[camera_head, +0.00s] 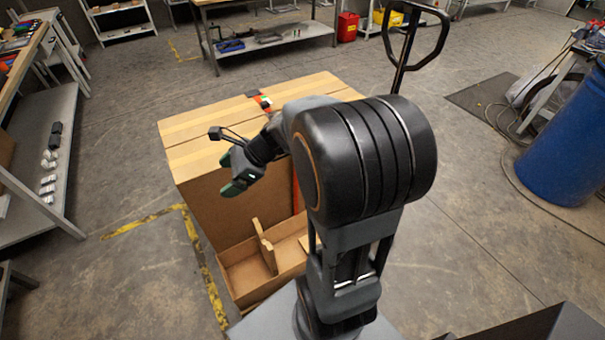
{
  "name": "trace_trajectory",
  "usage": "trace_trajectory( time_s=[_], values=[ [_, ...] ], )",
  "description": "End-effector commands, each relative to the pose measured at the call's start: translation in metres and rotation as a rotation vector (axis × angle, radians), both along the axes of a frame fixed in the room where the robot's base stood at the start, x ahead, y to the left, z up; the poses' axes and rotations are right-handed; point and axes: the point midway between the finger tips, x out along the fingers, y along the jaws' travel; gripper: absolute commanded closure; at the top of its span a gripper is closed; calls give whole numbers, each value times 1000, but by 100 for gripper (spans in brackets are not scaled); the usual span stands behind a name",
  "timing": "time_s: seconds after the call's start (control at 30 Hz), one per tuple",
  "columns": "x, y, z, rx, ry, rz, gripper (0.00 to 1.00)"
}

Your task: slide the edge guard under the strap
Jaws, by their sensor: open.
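A large cardboard carton (215,195) stands in front of me. An orange-red strap (296,190) runs down its near face. The strap also crosses the top, where a small dark and pale piece, perhaps a buckle, sits on it. A brown angled piece (264,240), which looks like the edge guard, stands tilted in an open cardboard tray (238,275) at the carton's foot. My gripper (230,172) is open, with green fingertips, near the carton's upper front edge, left of the strap and above the tray. I see nothing between its fingers. My arm hides the carton's right part.
A pallet-truck handle (399,65) rises behind the carton. A blue drum (568,150) stands at the right. A shelf unit (55,165) is at the left, and a metal bench (265,40) is at the back. Bare floor lies left and right of the carton.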

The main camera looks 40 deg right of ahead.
Motion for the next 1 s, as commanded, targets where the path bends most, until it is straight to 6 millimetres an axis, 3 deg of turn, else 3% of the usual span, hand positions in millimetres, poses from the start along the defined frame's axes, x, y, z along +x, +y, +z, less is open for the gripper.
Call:
trace_trajectory(
  time_s=[0.03,0.2,0.4,0.5,0.6,0.77,1.0],
  values=[
    [23,-21,-34,190,112,-222,15],
    [85,-111,-99,856,405,-887,15],
    [103,-210,-167,1461,555,-1330,15],
    [100,-243,-192,1670,579,-1446,15],
    [96,-266,-209,1816,586,-1517,15],
    [94,-285,-223,1937,587,-1567,15],
    [123,-289,-232,1961,587,-1574,15]
  ],
)
